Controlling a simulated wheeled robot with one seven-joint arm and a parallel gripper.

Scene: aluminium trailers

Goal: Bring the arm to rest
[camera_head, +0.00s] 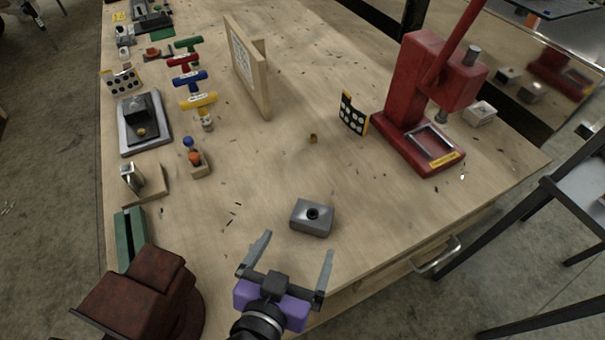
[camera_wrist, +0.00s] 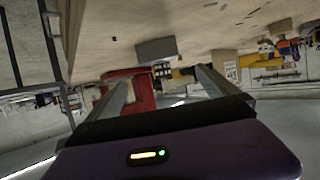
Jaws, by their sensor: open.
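My gripper (camera_head: 290,265) has a purple body and two grey fingers spread wide apart, with nothing between them. It is at the near edge of the wooden workbench (camera_head: 270,180), in front of a grey metal block with a dark round hole (camera_head: 312,217). The block sits on the bench, apart from the fingertips. In the wrist view the picture is upside down. The open fingers of my gripper (camera_wrist: 160,82) show there, and the grey block (camera_wrist: 157,49) appears beyond them.
A red press (camera_head: 425,100) stands at the right of the bench. A wooden upright board (camera_head: 248,65) stands near the middle back. Coloured T-handles (camera_head: 198,100), a grey plate fixture (camera_head: 143,122) and a green block (camera_head: 130,238) line the left. A dark red vise-like object (camera_head: 140,295) is at the near left.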

